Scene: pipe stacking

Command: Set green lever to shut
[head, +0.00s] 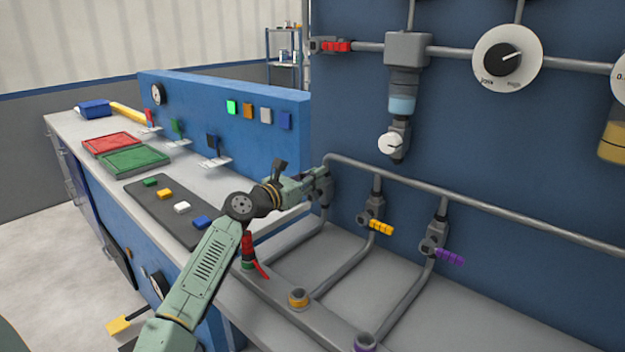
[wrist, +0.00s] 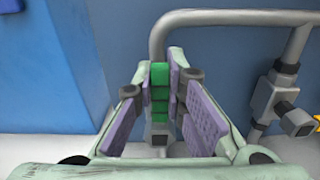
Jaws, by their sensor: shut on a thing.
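The green lever (wrist: 160,92) shows in the wrist view as a ribbed green handle running up and down the picture, with a grey valve part below it. My gripper (wrist: 165,75) has its purple-padded fingers closed on the lever, one on each side. In the head view my gripper (head: 318,184) reaches the leftmost pipe branch at the blue panel, and it hides the green lever there. I cannot tell the lever's exact setting from these views.
A yellow lever (head: 381,228) and a purple lever (head: 449,257) sit on the pipe branches to the right. A grey pipe (head: 480,207) runs above them along the blue panel (head: 560,140). A red lever (head: 336,46) is higher up. The workbench stands at left.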

